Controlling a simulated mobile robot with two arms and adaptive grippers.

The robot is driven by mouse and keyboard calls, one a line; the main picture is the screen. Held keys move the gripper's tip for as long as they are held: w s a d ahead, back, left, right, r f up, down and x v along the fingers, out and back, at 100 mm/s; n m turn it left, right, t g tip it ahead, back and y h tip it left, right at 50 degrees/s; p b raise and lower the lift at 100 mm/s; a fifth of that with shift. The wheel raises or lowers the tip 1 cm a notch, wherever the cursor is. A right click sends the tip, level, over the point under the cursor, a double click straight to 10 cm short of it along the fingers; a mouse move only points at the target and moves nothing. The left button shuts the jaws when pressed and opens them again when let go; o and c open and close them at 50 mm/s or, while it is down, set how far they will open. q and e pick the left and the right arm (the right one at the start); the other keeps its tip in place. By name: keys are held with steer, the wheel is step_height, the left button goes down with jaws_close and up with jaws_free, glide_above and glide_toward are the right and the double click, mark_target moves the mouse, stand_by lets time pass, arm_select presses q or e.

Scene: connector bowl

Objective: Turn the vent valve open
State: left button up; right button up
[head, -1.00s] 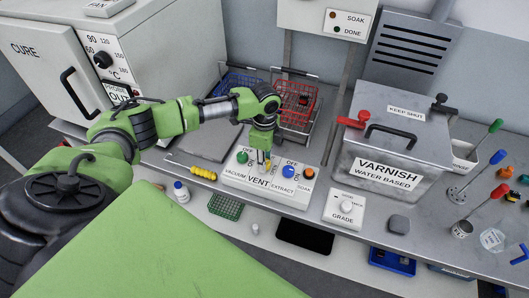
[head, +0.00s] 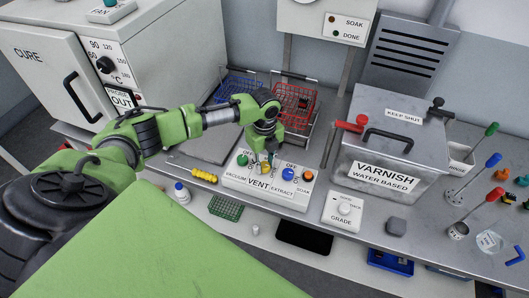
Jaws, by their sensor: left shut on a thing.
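The vent valve is a small yellow knob (head: 265,167) on a white control panel (head: 245,193), above the word VENT. A green knob (head: 242,160) over VACUUM is to its left; a blue knob (head: 288,174) over EXTRACT and an orange knob (head: 308,176) over SOAK are to its right. My left gripper (head: 268,161) points down at the vent valve, with its fingers shut around the knob. The fingers hide most of the knob, so its exact angle cannot be told. My right gripper is not in view.
A blue basket (head: 236,86) and a red basket (head: 293,102) stand behind the panel. A grey varnish tank (head: 385,165) and a GRADE dial box (head: 343,212) are to the right. A yellow-handled tool (head: 203,175) lies left of the panel. The cure oven (head: 70,75) stands at the left.

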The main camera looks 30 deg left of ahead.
mark_target(265, 165)
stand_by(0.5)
arm_select(q)
steer(key=o, duration=1.1)
step_height(265, 165, up, 12)
steer(key=shift+r, duration=0.1)
steer(key=shift+d, duration=0.1)
